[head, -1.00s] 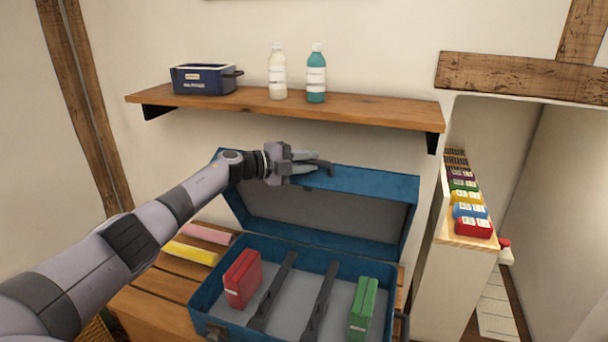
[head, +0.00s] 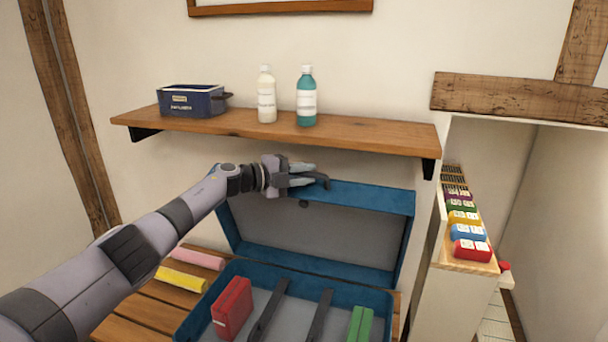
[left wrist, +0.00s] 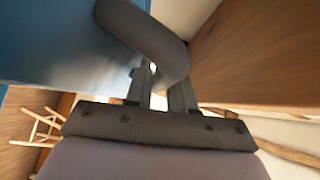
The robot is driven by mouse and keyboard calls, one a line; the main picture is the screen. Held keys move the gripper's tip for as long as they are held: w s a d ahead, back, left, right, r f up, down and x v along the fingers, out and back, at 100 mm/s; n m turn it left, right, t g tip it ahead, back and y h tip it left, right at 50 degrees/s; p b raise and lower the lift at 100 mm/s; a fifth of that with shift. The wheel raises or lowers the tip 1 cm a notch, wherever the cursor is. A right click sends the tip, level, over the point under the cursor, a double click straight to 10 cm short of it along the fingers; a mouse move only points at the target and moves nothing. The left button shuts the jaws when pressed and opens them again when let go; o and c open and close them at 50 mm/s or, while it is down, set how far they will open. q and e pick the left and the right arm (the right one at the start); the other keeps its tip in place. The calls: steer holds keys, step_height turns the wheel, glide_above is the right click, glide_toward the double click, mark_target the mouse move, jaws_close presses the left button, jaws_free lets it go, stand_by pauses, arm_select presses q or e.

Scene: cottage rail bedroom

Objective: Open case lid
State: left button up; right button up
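The blue case (head: 203,306) stands on the wooden slatted surface with its lid (head: 370,197) raised, its grey inside facing me. My left gripper (head: 308,176) is at the lid's top edge, by the dark curved handle (head: 322,180). In the left wrist view the thick handle (left wrist: 150,38) bends down to the fingertips (left wrist: 165,85), and the fingers look closed around it; the contact itself is partly hidden. My right gripper is in neither view.
A wooden shelf (head: 350,132) runs close above the lid, holding a blue bin (head: 192,102), a white bottle (head: 266,95) and a teal bottle (head: 306,97). A red box (head: 232,308) and a green box (head: 360,324) stand in the case. Pink (head: 197,258) and yellow (head: 181,279) rolls lie left.

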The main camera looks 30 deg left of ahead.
arm_select(q)
steer(key=shift+o, duration=1)
steer(key=shift+r, duration=0.1)
steer(key=shift+s, duration=0.1)
steer(key=f+v, duration=0.1)
steer(key=v, duration=0.6)
steer(key=shift+r, duration=0.5)
